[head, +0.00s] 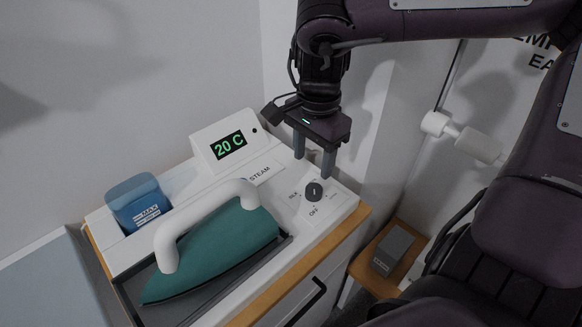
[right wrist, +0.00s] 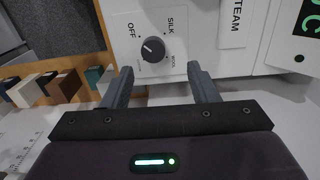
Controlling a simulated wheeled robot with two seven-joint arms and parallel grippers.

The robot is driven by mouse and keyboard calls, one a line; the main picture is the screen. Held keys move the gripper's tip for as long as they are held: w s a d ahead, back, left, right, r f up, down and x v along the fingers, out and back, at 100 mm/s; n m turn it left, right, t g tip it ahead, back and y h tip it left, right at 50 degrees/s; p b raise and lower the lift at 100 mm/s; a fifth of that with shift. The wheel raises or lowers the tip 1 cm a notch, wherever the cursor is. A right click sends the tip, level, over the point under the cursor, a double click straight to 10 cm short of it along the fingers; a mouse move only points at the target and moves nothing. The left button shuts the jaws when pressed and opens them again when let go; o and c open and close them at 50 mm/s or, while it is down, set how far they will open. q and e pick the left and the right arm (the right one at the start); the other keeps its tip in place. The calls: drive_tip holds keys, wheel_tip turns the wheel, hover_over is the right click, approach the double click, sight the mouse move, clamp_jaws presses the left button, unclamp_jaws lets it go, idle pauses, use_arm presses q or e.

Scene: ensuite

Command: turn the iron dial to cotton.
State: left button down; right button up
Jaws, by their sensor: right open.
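The iron dial (head: 314,191) is a small black round knob on a white panel at the right end of the iron station. In the right wrist view the dial (right wrist: 153,49) has a light pointer mark that appears to face OFF. OFF, SILK and WOOL labels surround it; another small label is too blurred to read. My right gripper (head: 314,166) is open and empty, pointing down just behind the dial. In the right wrist view its fingertips (right wrist: 160,72) are spread to either side, short of the dial and apart from it. My left gripper is out of view.
A teal iron (head: 225,255) with a white handle rests in the station's tray. A blue water tank (head: 138,203) and a display (head: 229,146) reading 20 C stand behind it. Walls close in behind. A grey box (head: 394,248) sits on a low wooden shelf at right.

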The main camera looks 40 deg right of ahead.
sight(314, 189)
drive_tip(key=shift+s+f, duration=0.15)
drive_tip(key=shift+s, duration=0.2)
drive_tip(key=f, duration=0.3)
drive_tip(key=shift+s+f, duration=0.3)
drive_tip(key=shift+f, duration=0.1)
wheel_tip(314, 189, down, 2)
drive_tip(key=shift+w+f, duration=0.15)
drive_tip(key=shift+f, duration=0.4)
drive_tip(key=c, duration=0.5)
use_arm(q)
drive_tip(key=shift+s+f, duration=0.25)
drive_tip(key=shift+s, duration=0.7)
use_arm(e)
drive_tip(key=c, duration=0.5)
